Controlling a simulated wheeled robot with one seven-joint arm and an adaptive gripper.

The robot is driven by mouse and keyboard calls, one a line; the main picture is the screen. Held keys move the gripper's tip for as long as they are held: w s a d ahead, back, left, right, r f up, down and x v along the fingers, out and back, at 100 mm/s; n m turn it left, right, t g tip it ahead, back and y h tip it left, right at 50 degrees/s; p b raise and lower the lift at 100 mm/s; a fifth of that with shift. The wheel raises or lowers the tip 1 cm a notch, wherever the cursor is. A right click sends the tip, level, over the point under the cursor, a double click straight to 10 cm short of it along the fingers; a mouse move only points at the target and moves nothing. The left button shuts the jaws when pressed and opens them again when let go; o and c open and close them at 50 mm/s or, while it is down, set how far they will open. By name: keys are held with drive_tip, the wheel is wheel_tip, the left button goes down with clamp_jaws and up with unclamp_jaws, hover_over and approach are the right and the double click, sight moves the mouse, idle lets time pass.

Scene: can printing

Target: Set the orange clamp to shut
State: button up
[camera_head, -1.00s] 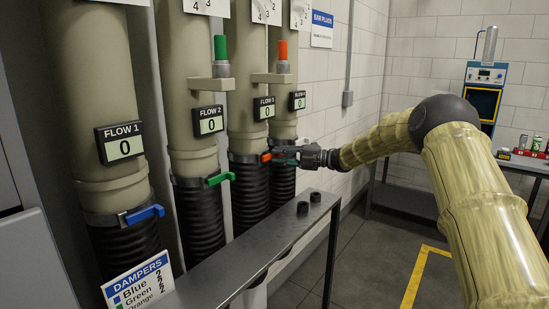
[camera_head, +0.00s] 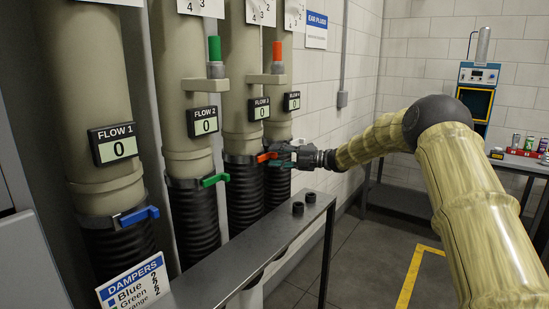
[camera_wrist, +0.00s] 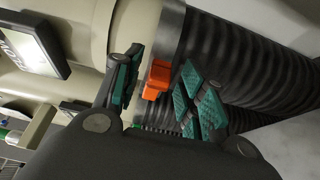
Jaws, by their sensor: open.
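The orange clamp (camera_head: 265,156) is a small lever on the collar at the top of the black ribbed hose below the FLOW 3 pipe. In the wrist view, its orange handle (camera_wrist: 157,80) lies between the two teal-padded fingers of my gripper (camera_wrist: 162,86), with a visible gap at the sides. In the head view, my gripper (camera_head: 281,156) is open at the handle, just right of the collar. The fingers hide part of the clamp there. I cannot tell whether a pad touches it.
A green clamp (camera_head: 215,179) and a blue clamp (camera_head: 139,215) sit on the neighbouring pipes to the left. A metal shelf (camera_head: 240,262) with two dark knobs runs in front of the hoses. A DAMPERS sign (camera_head: 134,283) stands at its near end.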

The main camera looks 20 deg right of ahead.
drive_tip(key=v, duration=1.1)
drive_tip(key=shift+d, duration=0.2)
drive_tip(key=shift+s+f, duration=0.1)
